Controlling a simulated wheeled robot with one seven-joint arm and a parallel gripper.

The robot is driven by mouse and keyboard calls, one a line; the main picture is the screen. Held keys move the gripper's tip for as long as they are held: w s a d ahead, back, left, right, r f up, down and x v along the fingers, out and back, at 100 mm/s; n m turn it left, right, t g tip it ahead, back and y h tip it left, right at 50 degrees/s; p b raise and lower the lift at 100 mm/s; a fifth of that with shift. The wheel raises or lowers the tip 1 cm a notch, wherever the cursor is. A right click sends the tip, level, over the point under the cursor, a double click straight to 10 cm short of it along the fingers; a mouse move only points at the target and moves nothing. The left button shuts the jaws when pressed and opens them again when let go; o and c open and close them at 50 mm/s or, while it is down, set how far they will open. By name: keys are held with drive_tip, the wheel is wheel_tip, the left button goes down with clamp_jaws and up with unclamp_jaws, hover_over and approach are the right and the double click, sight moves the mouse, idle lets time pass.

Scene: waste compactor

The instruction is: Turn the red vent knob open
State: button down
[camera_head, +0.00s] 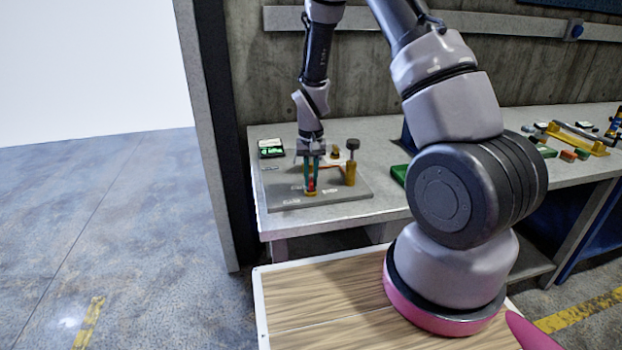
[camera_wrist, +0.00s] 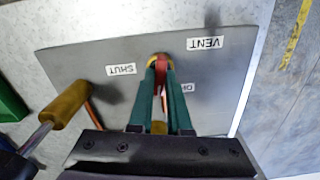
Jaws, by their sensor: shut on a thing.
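The red vent knob (camera_head: 311,186) stands on a yellow base on a grey panel (camera_head: 348,190) at the left end of the bench. In the wrist view the red knob (camera_wrist: 161,72) shows between my green fingertips, its yellow base around it. My gripper (camera_head: 309,183) points down and is shut on the knob; in the wrist view its fingers (camera_wrist: 160,80) are on either side of it. White labels read VENT (camera_wrist: 205,43) and SHUT (camera_wrist: 121,69); a third label (camera_wrist: 188,88) is partly hidden by a finger.
A yellow post with a dark round top (camera_head: 351,165) stands just right of the knob; its yellow part also shows in the wrist view (camera_wrist: 64,103). A dark box with green (camera_head: 270,148) is at the back left. Tools and blocks lie farther right.

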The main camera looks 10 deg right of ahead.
sight(311, 180)
drive_tip(key=shift+n, duration=1.1)
drive_tip(key=c, duration=0.9)
unclamp_jaws()
drive_tip(key=shift+o, duration=0.2)
wheel_tip(311, 180, up, 11)
drive_tip(key=shift+f, duration=0.1)
